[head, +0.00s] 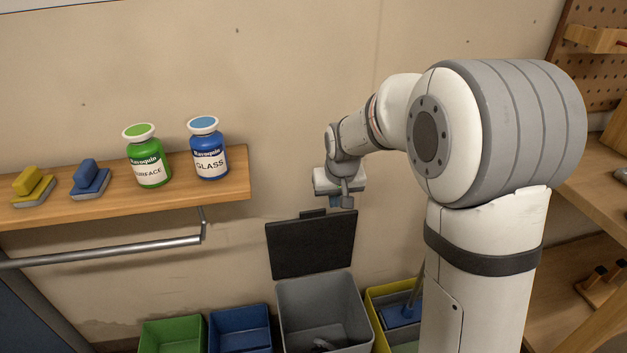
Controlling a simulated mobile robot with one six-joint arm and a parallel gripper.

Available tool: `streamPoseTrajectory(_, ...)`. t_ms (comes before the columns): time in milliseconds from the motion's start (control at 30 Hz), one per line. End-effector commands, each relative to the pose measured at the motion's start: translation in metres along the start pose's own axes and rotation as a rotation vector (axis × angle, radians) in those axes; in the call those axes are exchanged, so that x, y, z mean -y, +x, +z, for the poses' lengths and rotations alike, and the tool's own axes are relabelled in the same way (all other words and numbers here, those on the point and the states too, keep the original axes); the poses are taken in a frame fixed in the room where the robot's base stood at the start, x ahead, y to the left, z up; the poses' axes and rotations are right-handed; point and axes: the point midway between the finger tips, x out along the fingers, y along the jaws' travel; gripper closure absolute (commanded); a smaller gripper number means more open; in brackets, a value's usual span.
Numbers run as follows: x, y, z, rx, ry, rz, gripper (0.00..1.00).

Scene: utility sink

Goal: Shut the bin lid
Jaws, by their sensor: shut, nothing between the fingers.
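The grey bin (320,305) stands on the floor at the bottom centre of the head view, with something dark lying inside it. Its black lid (312,246) stands raised and open at the bin's back edge, with a small tab on its top edge. My gripper (337,203) is just above the lid's top edge, towards its right side in the picture. It is shut and holds nothing. I cannot tell from this view whether the fingertips touch the lid.
A green bin (172,336) and a blue bin (240,327) stand left of the grey bin. A yellow bin (376,300) stands right of it. A wooden shelf (110,208) with bottles and brushes is on the wall at left, above a metal rail (110,252).

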Motion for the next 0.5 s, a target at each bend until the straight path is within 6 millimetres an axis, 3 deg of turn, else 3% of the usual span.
streamPoseTrajectory(33, 0.008, 0.007, -0.020, -0.008, -0.013, -0.004, 1.00)
streamPoseTrajectory(100, 0.018, 0.019, -0.040, -0.026, -0.025, -0.009, 1.00)
streamPoseTrajectory(200, 0.027, 0.033, -0.059, -0.045, -0.037, -0.015, 1.00)
streamPoseTrajectory(500, 0.035, 0.063, -0.072, -0.058, -0.046, -0.019, 1.00)
